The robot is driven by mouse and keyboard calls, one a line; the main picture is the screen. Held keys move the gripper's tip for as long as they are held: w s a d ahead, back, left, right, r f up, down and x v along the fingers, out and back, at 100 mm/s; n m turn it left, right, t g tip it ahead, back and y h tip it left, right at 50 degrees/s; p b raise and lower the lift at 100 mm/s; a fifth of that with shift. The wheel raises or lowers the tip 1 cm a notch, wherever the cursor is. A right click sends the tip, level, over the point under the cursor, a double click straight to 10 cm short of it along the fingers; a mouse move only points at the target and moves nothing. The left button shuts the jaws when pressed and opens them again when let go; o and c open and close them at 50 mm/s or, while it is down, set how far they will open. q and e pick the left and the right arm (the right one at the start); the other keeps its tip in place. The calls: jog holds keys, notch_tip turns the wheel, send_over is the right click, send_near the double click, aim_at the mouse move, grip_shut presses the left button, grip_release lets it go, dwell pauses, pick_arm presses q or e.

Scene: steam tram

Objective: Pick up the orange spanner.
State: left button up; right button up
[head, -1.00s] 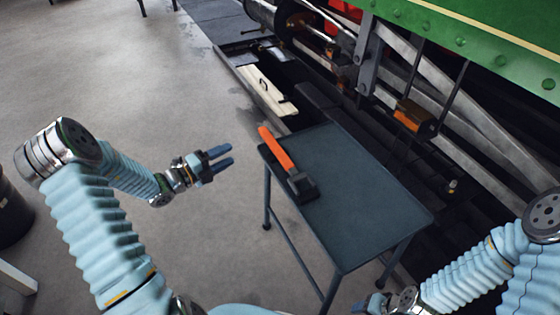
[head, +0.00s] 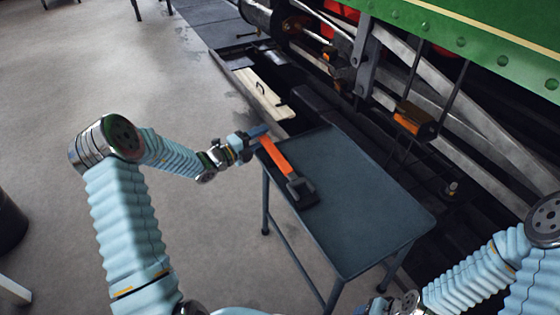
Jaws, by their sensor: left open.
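The orange spanner (head: 276,157) lies on the left side of the blue-grey table (head: 350,215) in the head view. Its orange handle points to the far left corner, and its dark head (head: 299,188) is nearer the table's middle left edge, on or beside a dark block. My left gripper (head: 258,136) is open at the handle's far end, with its blue fingers by the tip. I cannot tell whether the handle is between the fingers or whether they touch it. My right gripper (head: 372,306) is low at the bottom edge, partly cut off, and its jaws are unclear.
The green tram (head: 480,40) with its rods and wheels stands along the right. An orange-and-black block (head: 414,119) sits on its running gear. A pit with a pale plank (head: 262,95) lies behind the table.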

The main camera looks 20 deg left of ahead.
pick_arm(q)
grip_shut()
jog(key=shift+r, duration=0.1)
dwell(0.4)
